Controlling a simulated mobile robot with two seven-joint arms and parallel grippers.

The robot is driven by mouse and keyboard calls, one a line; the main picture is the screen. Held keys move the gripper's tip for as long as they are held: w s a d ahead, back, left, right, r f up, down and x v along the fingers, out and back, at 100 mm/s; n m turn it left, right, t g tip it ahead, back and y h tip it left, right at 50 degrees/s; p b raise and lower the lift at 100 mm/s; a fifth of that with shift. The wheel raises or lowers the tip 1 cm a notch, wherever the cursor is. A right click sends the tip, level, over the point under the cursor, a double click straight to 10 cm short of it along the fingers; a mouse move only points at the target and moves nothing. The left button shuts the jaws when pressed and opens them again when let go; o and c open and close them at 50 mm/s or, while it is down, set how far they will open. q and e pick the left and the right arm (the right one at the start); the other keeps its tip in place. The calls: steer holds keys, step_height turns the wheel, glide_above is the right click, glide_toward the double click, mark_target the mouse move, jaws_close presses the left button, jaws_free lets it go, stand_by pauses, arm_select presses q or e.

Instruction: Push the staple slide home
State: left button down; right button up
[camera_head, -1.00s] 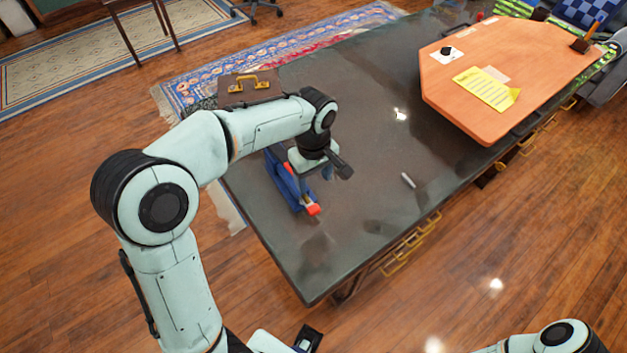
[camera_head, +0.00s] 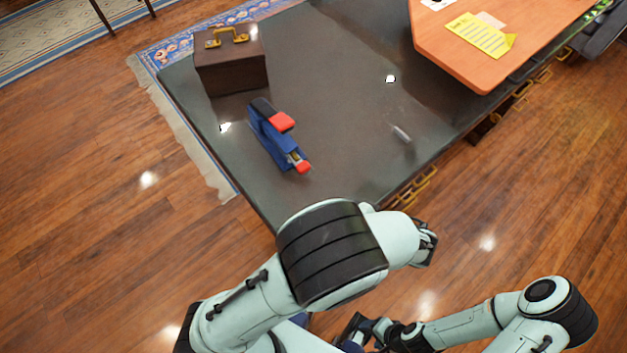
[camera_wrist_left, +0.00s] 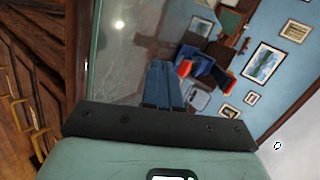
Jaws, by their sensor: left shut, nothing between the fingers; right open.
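The blue stapler (camera_head: 272,138) lies on the dark table, with a red part on top near its far end. Its slide ends in a red tip (camera_head: 303,167) at the near end, where a little metal shows between tip and blue body. In the left wrist view the stapler (camera_wrist_left: 209,66) is beyond my left gripper (camera_wrist_left: 160,66), whose bluish fingers are together and empty. In the head view that gripper is not clearly visible; my left arm crosses in front of the table's near corner. My right gripper (camera_head: 357,326) is open and empty, low in front of the table, well away from the stapler.
A brown case (camera_head: 230,72) with yellow handle stands behind the stapler on the dark table (camera_head: 335,75). An orange board (camera_head: 440,45) with a yellow note fills the back right. Table between stapler and cylinder is clear.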

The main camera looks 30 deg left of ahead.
arm_select(q)
steer(key=m+t, duration=0.1)
steer(key=d+t+y, duration=0.1)
steer(key=d+r+m+t, duration=0.1)
steer(key=shift+s+m+y+b, duration=0.25)
steer(key=shift+m+y+b, duration=0.05)
steer(key=shift+y+b, duration=0.1)
steer(key=shift+d+r+m+t, duration=0.25)
steer(key=shift+r+m+t, duration=0.15)
steer(key=shift+t, duration=0.1)
glide_toward(303, 166)
steer(key=a+f, duration=0.1)
steer(key=w+a+f, duration=0.1)
steer(key=a+f, duration=0.1)
steer(key=shift+w+a+b, duration=0.2)
steer(key=shift+w+b, duration=0.05)
steer(key=shift+b, duration=0.15)
steer(key=shift+w+a, duration=0.3)
steer(key=shift+a, duration=0.2)
steer(key=a, duration=0.1)
steer(key=w+a, duration=0.2)
steer(key=a, duration=0.1)
steer(key=shift+b, duration=0.35)
steer(key=shift+d, duration=0.15)
